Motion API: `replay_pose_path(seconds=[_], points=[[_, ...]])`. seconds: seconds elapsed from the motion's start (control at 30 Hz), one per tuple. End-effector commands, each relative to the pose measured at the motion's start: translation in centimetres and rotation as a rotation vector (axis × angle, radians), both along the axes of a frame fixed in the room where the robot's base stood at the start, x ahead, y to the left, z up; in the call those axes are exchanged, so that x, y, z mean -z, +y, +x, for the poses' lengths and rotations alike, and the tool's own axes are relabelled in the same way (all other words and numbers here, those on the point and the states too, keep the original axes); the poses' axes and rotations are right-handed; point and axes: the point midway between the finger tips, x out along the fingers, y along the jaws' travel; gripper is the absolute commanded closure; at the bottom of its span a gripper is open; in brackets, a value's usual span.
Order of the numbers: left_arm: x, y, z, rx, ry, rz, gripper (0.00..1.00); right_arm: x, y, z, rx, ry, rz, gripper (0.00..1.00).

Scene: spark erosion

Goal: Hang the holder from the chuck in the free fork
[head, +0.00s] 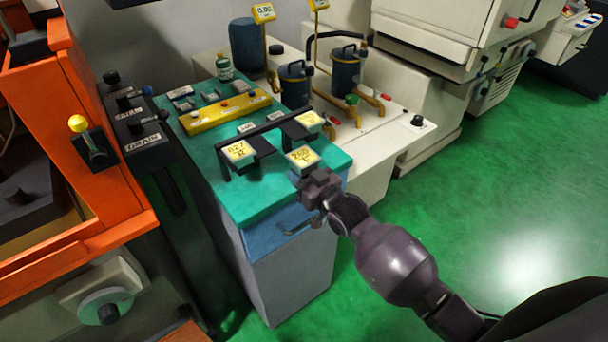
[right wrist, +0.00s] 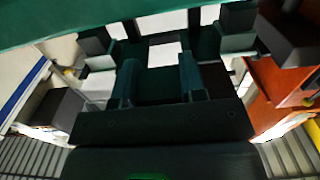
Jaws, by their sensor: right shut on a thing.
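The held holder (head: 303,158), a block with a yellow-marked label reading about 260, is at the tips of my right gripper (head: 312,180). It is in front of the black rack (head: 268,133) on the teal cabinet top, apart from it as far as I can tell. One holder (head: 240,152), labelled about 627, hangs at the rack's left end. Another holder (head: 310,119) is at its right end. A dark fork between them looks empty. In the right wrist view the fingers (right wrist: 160,82) close on a dark part. The chuck cannot be made out. My left gripper is out of view.
A yellow tray (head: 225,113) and a green bottle (head: 224,68) stand behind the rack. Blue canisters (head: 345,72) with brass pipes are behind right. An orange tank (head: 95,195) with black control boxes stands left. A blue drawer with a handle (head: 298,228) is below the top.

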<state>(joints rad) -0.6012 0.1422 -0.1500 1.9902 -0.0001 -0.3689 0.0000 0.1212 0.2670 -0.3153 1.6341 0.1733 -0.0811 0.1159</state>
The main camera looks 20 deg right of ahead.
Motion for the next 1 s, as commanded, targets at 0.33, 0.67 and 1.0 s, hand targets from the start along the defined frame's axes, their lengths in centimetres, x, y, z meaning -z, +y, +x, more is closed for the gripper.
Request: replay_pose_path(seconds=[0.33,0.67,1.0], points=[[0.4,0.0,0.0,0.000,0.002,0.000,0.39,-0.1,0.4,1.1,0.000,-0.002,0.001,1.00],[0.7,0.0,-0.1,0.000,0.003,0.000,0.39,-0.1,0.8,2.1,0.000,-0.002,0.001,1.00],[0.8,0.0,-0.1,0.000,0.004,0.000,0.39,-0.2,1.0,2.6,0.000,-0.002,0.001,1.00]])
